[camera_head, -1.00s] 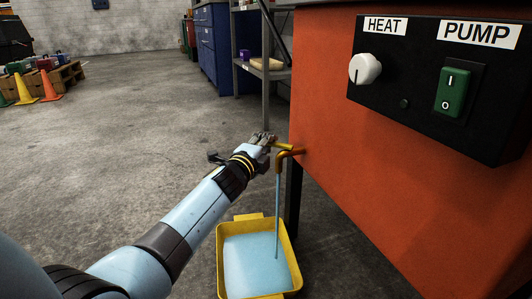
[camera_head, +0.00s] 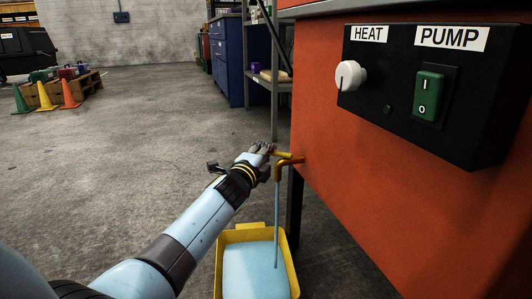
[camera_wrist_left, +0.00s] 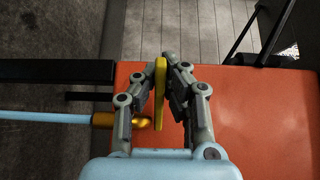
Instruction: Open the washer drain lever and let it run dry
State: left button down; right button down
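The yellow drain lever (camera_head: 283,154) sits above a brass drain spout (camera_head: 280,166) on the side of the orange washer (camera_head: 345,180). A pale blue stream (camera_head: 277,225) runs from the spout into a yellow tray (camera_head: 219,265) on the floor, which holds pale blue liquid. My left gripper (camera_head: 266,149) is at the lever. In the left wrist view, the lever (camera_wrist_left: 160,90) stands between the fingers of my left gripper (camera_wrist_left: 160,72), which are closed in on it near their tips. The brass spout (camera_wrist_left: 103,119) and stream show left of it. My right gripper is not in view.
A black panel (camera_head: 390,110) on the washer carries a white HEAT knob (camera_head: 351,75) and a green PUMP switch (camera_head: 428,97). Blue cabinets (camera_head: 229,60) and a grey shelf stand behind. Cones and a wooden pallet (camera_head: 85,88) are at the far left. The middle floor is clear.

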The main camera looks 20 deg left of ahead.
pick_arm(q)
jog(key=shift+f, duration=0.1)
jog(key=c, duration=1.4)
grip_release()
jog(key=shift+s, duration=0.15)
jog(key=s+a, duration=0.1)
jog(key=s, duration=1)
jog(key=shift+s, duration=0.35)
jog(key=shift+c, duration=0.4)
